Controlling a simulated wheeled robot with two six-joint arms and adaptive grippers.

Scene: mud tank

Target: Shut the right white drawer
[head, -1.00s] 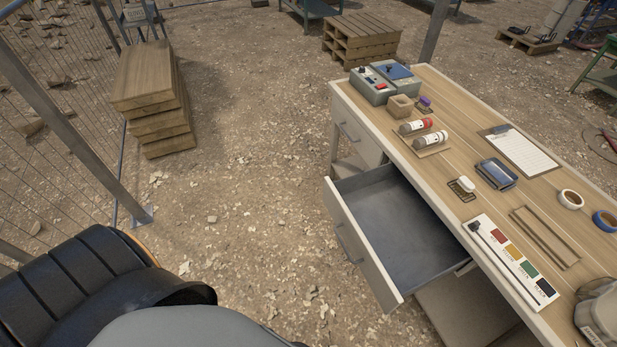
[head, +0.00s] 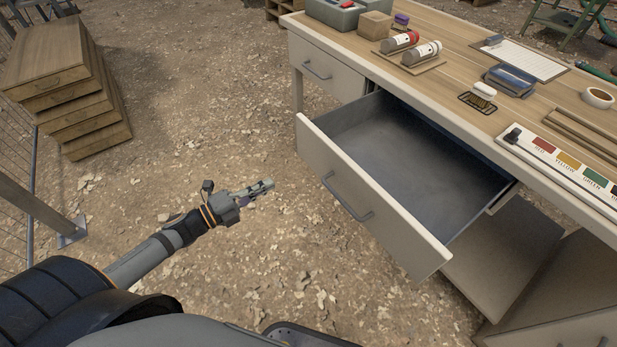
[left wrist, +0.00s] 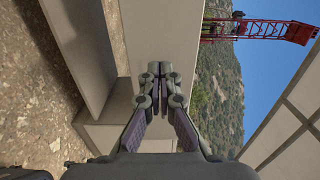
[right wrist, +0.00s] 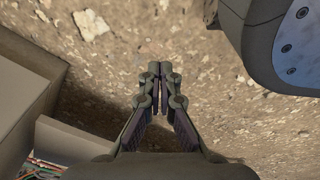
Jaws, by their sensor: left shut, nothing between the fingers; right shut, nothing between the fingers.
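The right white drawer (head: 372,200) of the desk is pulled well out in the head view. Its inside is grey and looks empty, and its front has a bar handle (head: 347,197). My left gripper (head: 268,186) is shut and empty, to the left of the drawer front and apart from it. In the left wrist view the left gripper (left wrist: 157,72) points towards pale panels. My right gripper (right wrist: 158,70) is shut and empty above the gravel ground in the right wrist view. It is not in the head view.
The desk's left drawer (head: 327,70) looks shut. The wooden desk top (head: 455,82) bears bottles, a clipboard and a colour strip. Open gravel lies left of the desk.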

